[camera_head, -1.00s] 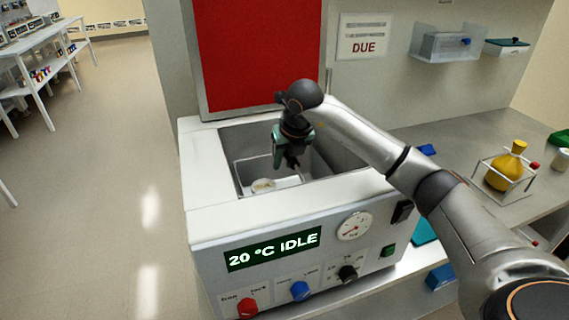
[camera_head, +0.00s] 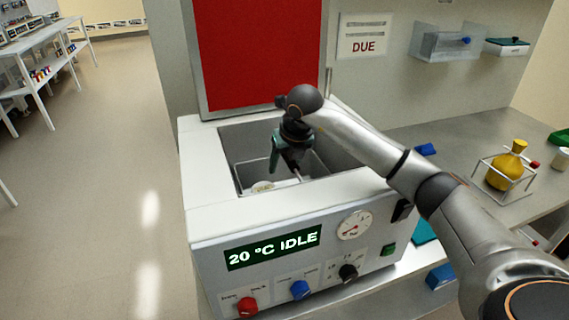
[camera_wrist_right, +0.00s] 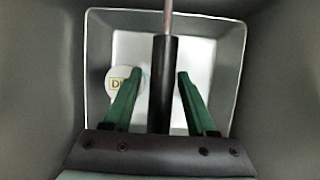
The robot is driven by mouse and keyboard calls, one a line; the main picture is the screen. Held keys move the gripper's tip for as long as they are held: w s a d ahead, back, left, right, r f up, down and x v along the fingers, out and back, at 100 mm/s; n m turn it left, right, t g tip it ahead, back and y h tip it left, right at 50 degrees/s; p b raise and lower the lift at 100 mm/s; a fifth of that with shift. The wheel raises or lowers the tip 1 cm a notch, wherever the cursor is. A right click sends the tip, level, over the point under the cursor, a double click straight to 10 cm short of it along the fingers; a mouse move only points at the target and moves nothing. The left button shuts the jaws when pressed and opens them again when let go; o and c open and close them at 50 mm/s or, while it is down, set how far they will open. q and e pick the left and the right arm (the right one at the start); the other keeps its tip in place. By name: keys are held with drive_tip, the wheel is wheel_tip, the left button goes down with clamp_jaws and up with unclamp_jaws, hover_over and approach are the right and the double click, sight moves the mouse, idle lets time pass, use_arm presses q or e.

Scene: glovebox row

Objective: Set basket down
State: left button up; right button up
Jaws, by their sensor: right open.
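The basket (camera_head: 252,172) is a pale square box, down inside the open chamber of the white bath unit. In the right wrist view its light floor (camera_wrist_right: 196,78) shows below the fingers. A metal rod with a black grip (camera_wrist_right: 162,85) rises from it. My right gripper (camera_wrist_right: 153,90) has green fingers, spread apart on either side of the black grip with gaps showing. In the head view this gripper (camera_head: 290,165) points down into the chamber. A round white item with lettering (camera_wrist_right: 123,80) lies in the basket. My left gripper is not in view.
The unit's pale rim (camera_head: 205,165) and walls surround my right gripper closely. A red panel (camera_head: 258,50) stands behind. The display (camera_head: 274,248) reads 20 °C IDLE. A yellow flask (camera_head: 505,168) in a wire stand is on the counter at right.

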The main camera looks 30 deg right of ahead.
drive_tip(key=shift+s+r, duration=0.1)
drive_tip(key=shift+r, duration=0.55)
drive_tip(key=v, duration=1)
drive_tip(key=shift+s+r, duration=0.15)
drive_tip(key=shift+r, duration=0.1)
drive_tip(key=shift+s+a+r, duration=0.1)
drive_tip(key=shift+s+r, duration=0.05)
drive_tip(key=shift+r, duration=0.1)
